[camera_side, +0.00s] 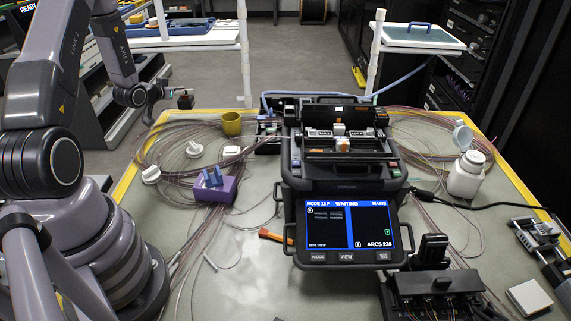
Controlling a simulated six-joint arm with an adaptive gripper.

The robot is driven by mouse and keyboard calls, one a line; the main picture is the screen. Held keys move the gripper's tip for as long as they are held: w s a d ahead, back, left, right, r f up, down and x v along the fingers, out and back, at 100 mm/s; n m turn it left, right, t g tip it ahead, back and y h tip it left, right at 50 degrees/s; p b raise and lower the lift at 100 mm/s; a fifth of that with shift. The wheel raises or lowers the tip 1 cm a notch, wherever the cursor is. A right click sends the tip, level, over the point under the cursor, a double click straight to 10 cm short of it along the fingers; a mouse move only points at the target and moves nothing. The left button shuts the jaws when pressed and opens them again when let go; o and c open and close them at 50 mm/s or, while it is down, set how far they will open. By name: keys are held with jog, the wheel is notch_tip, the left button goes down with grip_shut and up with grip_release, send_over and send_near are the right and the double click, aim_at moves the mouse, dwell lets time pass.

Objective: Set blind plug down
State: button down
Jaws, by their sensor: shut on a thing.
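My gripper (172,92) is at the upper left, in the air beyond the table's far left edge as seen here. It is shut on a small dark block (185,101), which I take to be the blind plug. The block hangs at the fingertips and touches nothing else that I can make out. Its details are too small to tell. The fingers are small and partly merge with the block.
A fusion splicer (345,185) with a lit screen stands mid-table. A white bottle (467,175) stands right.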

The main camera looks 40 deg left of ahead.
jog(key=shift+w+a+f, duration=0.1)
jog(key=shift+w+f, duration=0.05)
jog(key=shift+f, duration=0.35)
jog(key=w+a+f, duration=0.2)
jog(key=w+f, duration=0.1)
jog(key=w+a+f, duration=0.6)
jog(key=w, duration=0.1)
jog(key=shift+a+f, duration=0.1)
jog(key=shift+a, duration=0.15)
jog(key=shift+a+f, duration=0.1)
jog(key=shift+f, duration=0.1)
jog(key=shift+w+a+f, duration=0.1)
jog(key=shift+w+f, duration=0.05)
jog(key=shift+f, duration=1.5)
jog(key=shift+f, duration=0.1)
jog(key=c, duration=0.9)
grip_release()
